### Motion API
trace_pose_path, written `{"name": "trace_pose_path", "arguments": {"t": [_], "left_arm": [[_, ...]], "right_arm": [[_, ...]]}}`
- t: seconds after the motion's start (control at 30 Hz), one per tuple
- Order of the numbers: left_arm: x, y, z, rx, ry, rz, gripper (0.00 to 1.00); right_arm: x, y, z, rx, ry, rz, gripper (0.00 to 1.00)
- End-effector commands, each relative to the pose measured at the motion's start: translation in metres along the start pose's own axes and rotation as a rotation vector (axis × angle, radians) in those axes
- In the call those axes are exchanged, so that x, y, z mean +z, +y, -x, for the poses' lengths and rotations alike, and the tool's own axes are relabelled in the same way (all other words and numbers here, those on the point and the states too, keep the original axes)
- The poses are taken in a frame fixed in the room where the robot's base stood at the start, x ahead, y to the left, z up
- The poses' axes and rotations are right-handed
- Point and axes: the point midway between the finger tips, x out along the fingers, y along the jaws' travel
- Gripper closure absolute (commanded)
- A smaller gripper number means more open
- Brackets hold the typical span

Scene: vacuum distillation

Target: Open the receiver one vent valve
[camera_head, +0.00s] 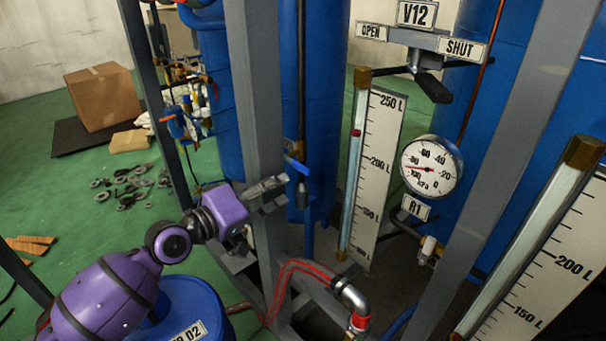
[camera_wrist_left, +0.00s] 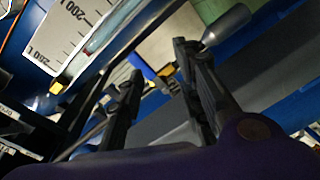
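A valve labelled V12 (camera_head: 417,14) stands at the upper right of the head view, with an OPEN plate (camera_head: 372,32) on its left and a SHUT plate (camera_head: 463,48) on its right. Its black handle (camera_head: 432,87) points down and right, on the SHUT side. A blue lever (camera_head: 297,165) sits on a pipe beside the grey post. My left gripper (camera_head: 268,193) is in front of that post, just left of the lever. In the left wrist view its fingers (camera_wrist_left: 160,88) are apart with nothing clearly between them. My right gripper is out of view.
The grey upright post (camera_head: 257,90) and a slanted grey beam (camera_head: 505,150) flank the pressure gauge (camera_head: 431,167), labelled R1 (camera_head: 415,208). Level scales (camera_head: 378,160) stand close by. A blue drum (camera_head: 195,300) is below my left arm.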

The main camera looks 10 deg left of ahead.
Motion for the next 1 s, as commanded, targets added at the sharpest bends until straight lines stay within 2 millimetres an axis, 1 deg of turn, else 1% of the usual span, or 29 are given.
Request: {"name": "trace_pose_path", "arguments": {"t": [0.03, 0.1, 0.2, 0.23, 0.37, 0.6, 0.73, 0.83, 1.0], "left_arm": [[-0.005, 0.009, -0.001, 0.025, -0.011, 0.116, 0.67], [-0.006, 0.017, 0.002, 0.049, -0.023, 0.279, 0.67], [-0.005, 0.024, 0.002, 0.073, -0.037, 0.446, 0.67], [-0.005, 0.024, 0.002, 0.074, -0.038, 0.468, 0.67], [-0.006, 0.026, -0.007, 0.076, -0.038, 0.493, 0.67], [-0.006, 0.031, -0.045, 0.077, -0.037, 0.489, 0.67], [-0.005, 0.03, -0.063, 0.075, -0.036, 0.489, 0.67], [-0.005, 0.03, -0.071, 0.074, -0.036, 0.488, 0.67], [-0.003, 0.029, -0.076, 0.071, -0.037, 0.488, 0.67]], "right_arm": [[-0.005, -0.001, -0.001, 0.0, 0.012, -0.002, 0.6], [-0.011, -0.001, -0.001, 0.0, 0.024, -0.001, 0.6], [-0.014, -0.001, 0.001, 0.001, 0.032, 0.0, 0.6], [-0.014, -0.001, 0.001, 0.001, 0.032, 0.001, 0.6], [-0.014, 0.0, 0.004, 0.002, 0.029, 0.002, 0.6], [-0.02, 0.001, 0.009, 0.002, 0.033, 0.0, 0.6], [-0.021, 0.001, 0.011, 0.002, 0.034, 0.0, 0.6], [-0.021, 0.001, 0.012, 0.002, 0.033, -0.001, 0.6], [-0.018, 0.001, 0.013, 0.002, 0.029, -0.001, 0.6]]}}
